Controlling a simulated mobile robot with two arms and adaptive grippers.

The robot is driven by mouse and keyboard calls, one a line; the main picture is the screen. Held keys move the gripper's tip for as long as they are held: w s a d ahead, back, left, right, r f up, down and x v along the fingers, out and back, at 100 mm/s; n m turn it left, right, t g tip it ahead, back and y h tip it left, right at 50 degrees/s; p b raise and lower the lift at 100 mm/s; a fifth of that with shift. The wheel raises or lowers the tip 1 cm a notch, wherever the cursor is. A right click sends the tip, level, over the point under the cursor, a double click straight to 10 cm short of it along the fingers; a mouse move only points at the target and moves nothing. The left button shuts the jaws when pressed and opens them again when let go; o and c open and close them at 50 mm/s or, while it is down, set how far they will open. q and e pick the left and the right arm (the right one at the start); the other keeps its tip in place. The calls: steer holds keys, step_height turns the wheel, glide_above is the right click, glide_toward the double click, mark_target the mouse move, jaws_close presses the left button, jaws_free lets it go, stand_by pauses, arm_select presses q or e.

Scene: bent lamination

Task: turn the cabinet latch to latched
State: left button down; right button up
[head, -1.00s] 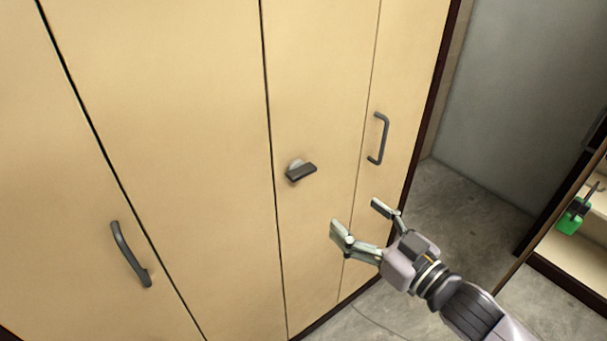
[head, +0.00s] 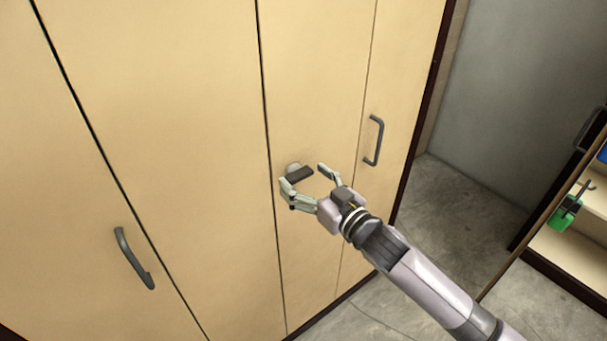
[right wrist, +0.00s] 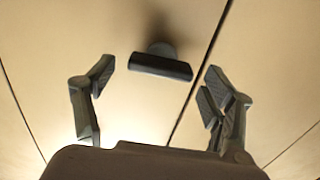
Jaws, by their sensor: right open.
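The cabinet latch (head: 299,173) is a dark bar on a round grey base, on a tan cabinet door just right of a door seam. In the head view the bar is nearly level, slightly tilted. My right gripper (head: 306,179) is open, with one finger to the lower left of the latch and the other to its right. In the right wrist view the latch bar (right wrist: 161,67) lies between and beyond the two spread fingers (right wrist: 155,82), and I see no contact. My left gripper is not in view.
Grey bar handles stand out from the doors at the right (head: 373,140) and lower left (head: 133,258). A shelf unit with a green item (head: 565,214) is at the far right. Concrete floor (head: 450,215) shows between it and the cabinet.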

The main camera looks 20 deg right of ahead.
steer(key=shift+w+a, duration=0.2)
steer(key=shift+w, duration=0.3)
steer(key=shift+c, duration=0.6)
steer(key=c, duration=1)
